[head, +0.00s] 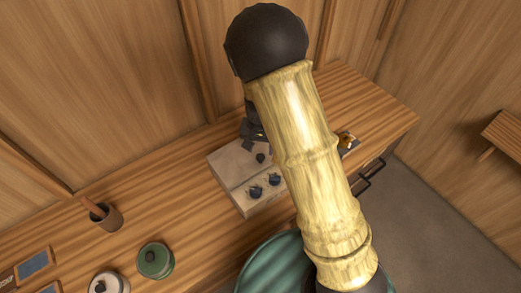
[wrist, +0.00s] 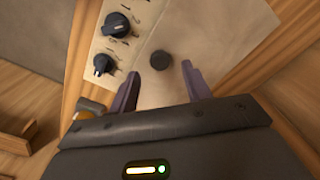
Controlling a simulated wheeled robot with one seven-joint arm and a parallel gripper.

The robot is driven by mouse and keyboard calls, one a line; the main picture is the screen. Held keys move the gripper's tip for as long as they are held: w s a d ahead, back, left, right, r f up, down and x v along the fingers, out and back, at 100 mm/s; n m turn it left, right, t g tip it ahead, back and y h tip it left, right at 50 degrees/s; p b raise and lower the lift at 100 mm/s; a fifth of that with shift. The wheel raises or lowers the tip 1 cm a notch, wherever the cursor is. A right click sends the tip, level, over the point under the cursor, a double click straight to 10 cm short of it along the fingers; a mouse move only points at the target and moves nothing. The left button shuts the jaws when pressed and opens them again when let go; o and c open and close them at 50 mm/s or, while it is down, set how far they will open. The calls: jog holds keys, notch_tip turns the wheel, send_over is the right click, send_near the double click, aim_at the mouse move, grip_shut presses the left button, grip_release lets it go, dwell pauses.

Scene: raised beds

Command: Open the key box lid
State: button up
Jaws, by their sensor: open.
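The key box (head: 225,165) is a pale beige box on the wooden bench, with a flat top that looks closed. Its front part carries two dark dials (head: 264,186), which also show in the wrist view (wrist: 117,25) beside printed marks. A small dark round lid knob (wrist: 161,60) stands on the pale top; it also shows in the head view (head: 261,157). My gripper (wrist: 160,72) is open and empty, its two fingertips on either side of the knob in the picture. I cannot tell whether they touch the lid. In the head view my arm hides part of the box's right side.
A brown cup (head: 106,218), a green lidded pot (head: 155,261) and a white one (head: 108,284) stand to the left on the bench (head: 160,190). A brass-coloured item (head: 346,140) lies right of the box. A wooden wall rises behind.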

aim_at(261, 156)
jog(key=shift+f, duration=1.85)
jog(key=shift+c, duration=0.2)
grip_shut()
jog(key=shift+r+p, duration=0.2)
jog(key=shift+p, duration=0.2)
